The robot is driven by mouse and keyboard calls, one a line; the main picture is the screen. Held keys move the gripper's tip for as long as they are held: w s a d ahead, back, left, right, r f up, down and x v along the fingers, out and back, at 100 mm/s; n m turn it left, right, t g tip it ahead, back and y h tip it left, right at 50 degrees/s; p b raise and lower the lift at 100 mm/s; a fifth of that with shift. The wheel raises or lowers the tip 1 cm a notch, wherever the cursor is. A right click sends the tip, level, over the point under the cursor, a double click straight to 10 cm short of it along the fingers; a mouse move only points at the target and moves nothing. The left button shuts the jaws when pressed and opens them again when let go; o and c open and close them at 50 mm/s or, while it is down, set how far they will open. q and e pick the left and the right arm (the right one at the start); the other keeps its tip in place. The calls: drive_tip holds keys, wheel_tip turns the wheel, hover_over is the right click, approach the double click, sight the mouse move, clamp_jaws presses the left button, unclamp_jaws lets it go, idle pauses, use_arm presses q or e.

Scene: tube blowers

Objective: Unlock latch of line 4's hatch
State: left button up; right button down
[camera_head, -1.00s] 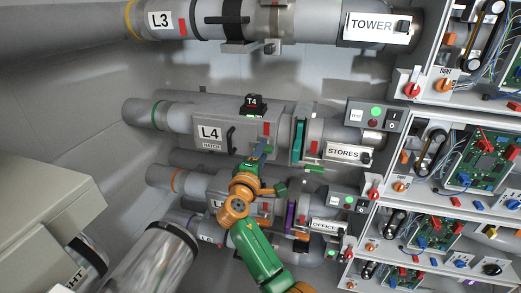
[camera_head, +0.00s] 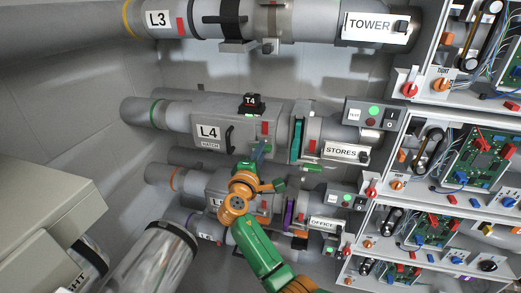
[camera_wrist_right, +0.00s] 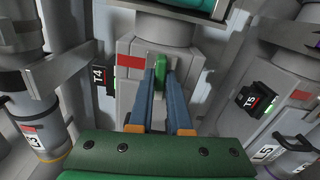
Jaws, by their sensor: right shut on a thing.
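Line 4's hatch (camera_head: 240,130) is a grey panel on the pipe labelled L4, with a dark handle (camera_head: 229,138) at its left and a red mark (camera_head: 265,128) at its right. My right gripper (camera_head: 261,148) reaches the hatch's lower right edge from below. My left gripper is out of view.
A black T4 tag (camera_head: 252,104) sits on top of the L4 pipe. The L3 pipe (camera_head: 205,20) runs above and further pipes (camera_head: 185,182) run below. Open electronics shelves (camera_head: 440,130) stand at the right. A grey box (camera_head: 40,210) is at the lower left.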

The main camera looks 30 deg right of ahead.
drive_tip(key=shift+r+n+p, duration=0.15)
drive_tip(key=shift+n+p, duration=4.85)
drive_tip(key=shift+n, duration=3.4)
drive_tip(key=c, duration=0.9)
unclamp_jaws()
drive_tip(key=shift+o, duration=0.2)
drive_tip(key=p+v, duration=0.1)
drive_tip(key=v, duration=0.6)
drive_tip(key=shift+d+f, duration=0.1)
drive_tip(key=shift+f, duration=0.15)
